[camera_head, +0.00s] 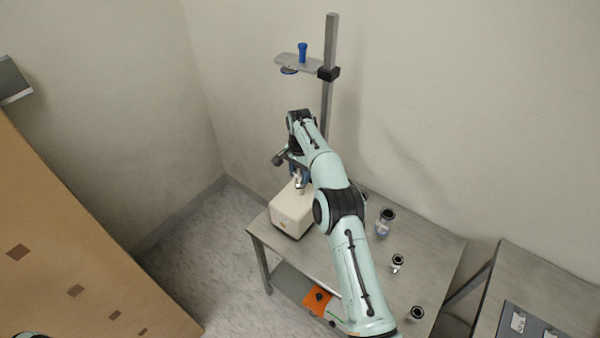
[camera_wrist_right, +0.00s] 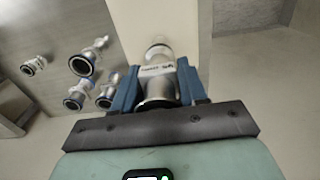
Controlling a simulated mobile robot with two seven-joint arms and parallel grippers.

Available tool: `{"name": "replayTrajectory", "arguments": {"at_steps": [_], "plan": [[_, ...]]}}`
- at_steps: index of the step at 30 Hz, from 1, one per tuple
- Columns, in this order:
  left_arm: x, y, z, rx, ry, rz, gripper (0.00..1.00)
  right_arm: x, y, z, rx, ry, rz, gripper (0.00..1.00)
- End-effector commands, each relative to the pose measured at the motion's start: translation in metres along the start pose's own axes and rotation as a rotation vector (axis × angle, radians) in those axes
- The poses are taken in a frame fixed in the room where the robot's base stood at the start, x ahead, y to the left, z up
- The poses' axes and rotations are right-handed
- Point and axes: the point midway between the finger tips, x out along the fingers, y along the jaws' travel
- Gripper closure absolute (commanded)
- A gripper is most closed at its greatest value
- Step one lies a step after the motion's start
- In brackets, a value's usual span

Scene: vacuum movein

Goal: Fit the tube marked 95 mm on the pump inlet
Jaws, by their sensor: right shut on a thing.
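My right gripper (camera_head: 298,174) is over the white pump (camera_head: 291,212), at the left end of the steel table. In the right wrist view its blue fingers (camera_wrist_right: 158,76) are shut around a metal tube (camera_wrist_right: 157,88) with a white label; I cannot read the label. The tube's far end points at the pump's pale body (camera_wrist_right: 150,18). In the head view the tube's lower end (camera_head: 299,186) is just above or at the pump top; I cannot tell whether they touch. The inlet is hidden. My left gripper is out of view.
Other metal fittings stand on the table (camera_head: 440,250) to the right, such as one with a black ring (camera_head: 386,217). A tall post (camera_head: 330,50) with a clamp plate (camera_head: 297,63) rises behind the pump. A second table (camera_head: 545,285) is at the right.

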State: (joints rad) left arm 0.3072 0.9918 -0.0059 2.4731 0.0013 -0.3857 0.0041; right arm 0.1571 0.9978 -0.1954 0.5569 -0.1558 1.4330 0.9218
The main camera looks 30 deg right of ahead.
Motion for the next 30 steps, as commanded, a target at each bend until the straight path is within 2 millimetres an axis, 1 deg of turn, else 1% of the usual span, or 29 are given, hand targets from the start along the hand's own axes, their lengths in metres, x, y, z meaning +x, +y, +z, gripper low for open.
{"name": "replayTrajectory", "arguments": {"at_steps": [22, 30], "plan": [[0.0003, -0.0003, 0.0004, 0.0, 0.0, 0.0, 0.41, 0.0089, 0.0, -0.0004, 0.001, 0.001, -0.001, 0.92], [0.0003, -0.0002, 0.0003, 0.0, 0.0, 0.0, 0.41, 0.0081, -0.0001, -0.0005, 0.001, 0.001, -0.001, 0.92]]}}
